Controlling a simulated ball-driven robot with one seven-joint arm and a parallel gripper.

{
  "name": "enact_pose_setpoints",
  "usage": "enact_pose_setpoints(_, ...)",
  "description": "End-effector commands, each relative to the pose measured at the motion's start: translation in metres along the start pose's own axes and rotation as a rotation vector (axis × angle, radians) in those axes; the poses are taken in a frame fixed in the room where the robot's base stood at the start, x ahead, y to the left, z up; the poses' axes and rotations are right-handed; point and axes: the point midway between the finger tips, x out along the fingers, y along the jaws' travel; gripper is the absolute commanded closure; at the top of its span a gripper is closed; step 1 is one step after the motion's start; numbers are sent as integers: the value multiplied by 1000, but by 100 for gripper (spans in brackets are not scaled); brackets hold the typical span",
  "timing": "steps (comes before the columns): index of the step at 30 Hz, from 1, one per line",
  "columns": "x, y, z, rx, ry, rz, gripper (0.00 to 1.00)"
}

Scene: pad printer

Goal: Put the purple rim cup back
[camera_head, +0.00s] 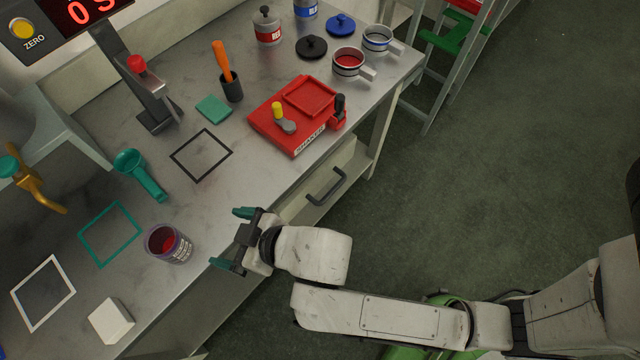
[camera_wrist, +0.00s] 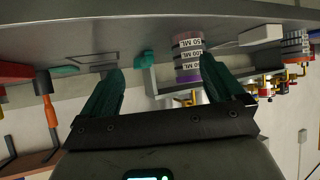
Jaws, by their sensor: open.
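The purple rim cup (camera_head: 169,244) stands on the grey worktop near its front edge, with red content inside. In the wrist view the cup (camera_wrist: 187,58) shows markings on its side and appears between the fingers, ahead of them. My gripper (camera_head: 231,240) is open and empty, to the right of the cup and apart from it, at the worktop's front edge. Its two teal fingers also show in the wrist view (camera_wrist: 160,85). A teal square outline (camera_head: 109,234), a white square outline (camera_head: 43,292) and a black square outline (camera_head: 201,155) are marked on the worktop, all bare.
A white block (camera_head: 110,321) lies below the cup. A teal scoop (camera_head: 140,174) lies above it. The red shaker (camera_head: 298,114), a black holder with an orange-handled tool (camera_head: 231,85) and red and blue pots (camera_head: 349,63) stand farther off. A drawer handle (camera_head: 326,187) juts out below the worktop.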

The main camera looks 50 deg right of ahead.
Motion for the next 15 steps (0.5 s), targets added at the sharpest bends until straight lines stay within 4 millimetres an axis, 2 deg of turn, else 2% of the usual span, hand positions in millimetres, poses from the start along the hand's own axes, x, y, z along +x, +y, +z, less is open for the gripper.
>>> enact_pose_setpoints(1,-6,26,16,27,-75,53,5)
enact_pose_setpoints(3,-20,61,43,69,-207,123,5)
enact_pose_setpoints(7,-62,112,98,165,-468,216,5)
enact_pose_setpoints(9,-90,127,124,218,-596,239,5)
enact_pose_setpoints(12,-124,137,151,285,-741,250,5)
enact_pose_setpoints(15,-150,139,168,329,-839,244,5)
